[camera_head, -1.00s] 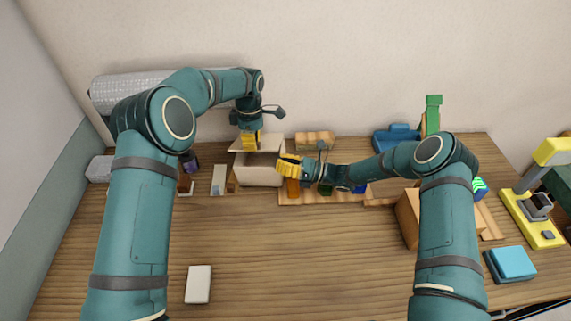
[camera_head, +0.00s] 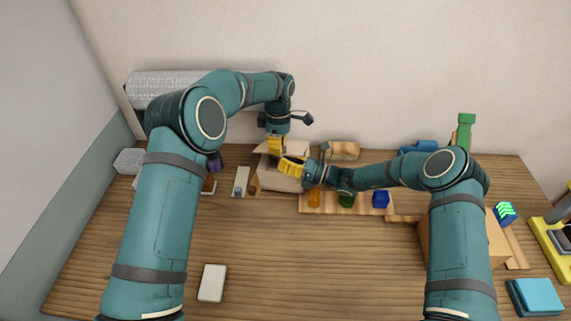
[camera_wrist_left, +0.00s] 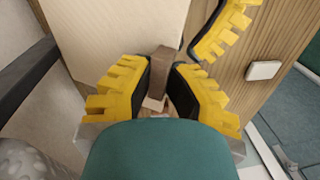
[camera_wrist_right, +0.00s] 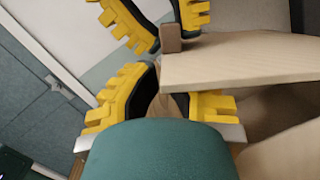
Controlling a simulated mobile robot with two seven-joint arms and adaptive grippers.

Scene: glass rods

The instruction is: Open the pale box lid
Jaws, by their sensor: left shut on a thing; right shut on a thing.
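The pale box (camera_head: 275,182) stands at the back of the table, left of centre. Its pale lid (camera_wrist_right: 240,62) is a flat board with a brown handle (camera_wrist_right: 171,38); a dark gap shows between lid and box in the right wrist view. My left gripper (camera_head: 277,145) is above the lid, shut on the handle (camera_wrist_left: 165,68). My right gripper (camera_head: 292,166) is at the front of the box, just below the lid. It is shut on a tan part that looks like the box's wall, mostly hidden by the fingers.
A wooden rack with orange, green and blue blocks (camera_head: 381,199) stands to the right of the box. A brown box (camera_head: 497,245) is farther right, partly behind my right arm. A white slab (camera_head: 212,283) lies in front; the middle of the table is clear.

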